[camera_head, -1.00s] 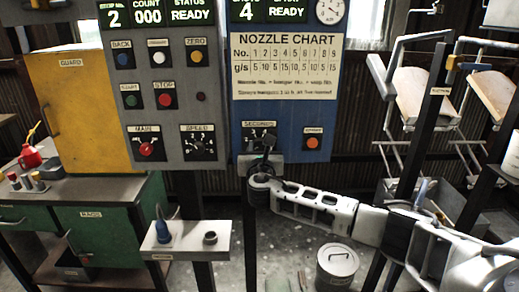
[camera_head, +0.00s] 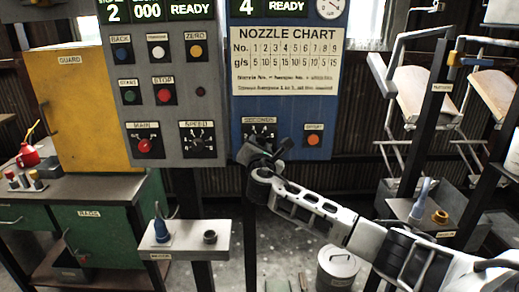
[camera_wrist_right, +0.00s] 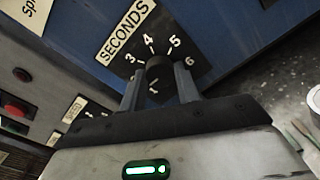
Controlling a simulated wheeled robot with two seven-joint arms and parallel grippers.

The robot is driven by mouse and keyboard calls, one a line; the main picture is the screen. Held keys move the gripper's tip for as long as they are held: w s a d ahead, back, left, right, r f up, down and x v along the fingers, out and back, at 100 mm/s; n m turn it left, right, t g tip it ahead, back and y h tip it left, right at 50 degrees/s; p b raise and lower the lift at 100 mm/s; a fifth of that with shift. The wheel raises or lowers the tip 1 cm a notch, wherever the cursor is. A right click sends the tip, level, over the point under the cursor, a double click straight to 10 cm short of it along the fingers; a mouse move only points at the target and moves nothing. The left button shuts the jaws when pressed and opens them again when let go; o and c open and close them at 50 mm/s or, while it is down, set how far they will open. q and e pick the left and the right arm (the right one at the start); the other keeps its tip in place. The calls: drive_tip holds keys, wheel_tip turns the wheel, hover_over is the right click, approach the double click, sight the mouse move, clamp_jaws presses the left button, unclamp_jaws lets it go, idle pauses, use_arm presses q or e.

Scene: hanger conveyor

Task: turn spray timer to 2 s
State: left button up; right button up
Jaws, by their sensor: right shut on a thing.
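The spray timer is a dark dial plate (camera_head: 259,131) labelled SECONDS on the blue panel. In the right wrist view its knob (camera_wrist_right: 160,70) sits between the two fingers of my right gripper (camera_wrist_right: 160,82). The gripper is shut on the knob. The knob's pointer is not clear. In the head view my right gripper (camera_head: 268,150) covers the lower part of the dial. The display above (camera_head: 268,8) reads 4 and READY. My left gripper is not in view.
An orange button (camera_head: 313,140) is just right of the dial. The grey panel (camera_head: 183,152) with MAIN and SPEED knobs stands to the left. A small shelf (camera_head: 187,243) with a blue-tipped bottle is below. Hangers with boards (camera_head: 415,90) hang at the right.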

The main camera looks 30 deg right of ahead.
drive_tip(key=shift+m+b, duration=0.5)
drive_tip(key=shift+m, duration=1)
drive_tip(key=o, duration=1)
drive_tip(key=b+v, duration=0.1)
drive_tip(key=v, duration=1.5)
drive_tip(key=shift+a, duration=0.1)
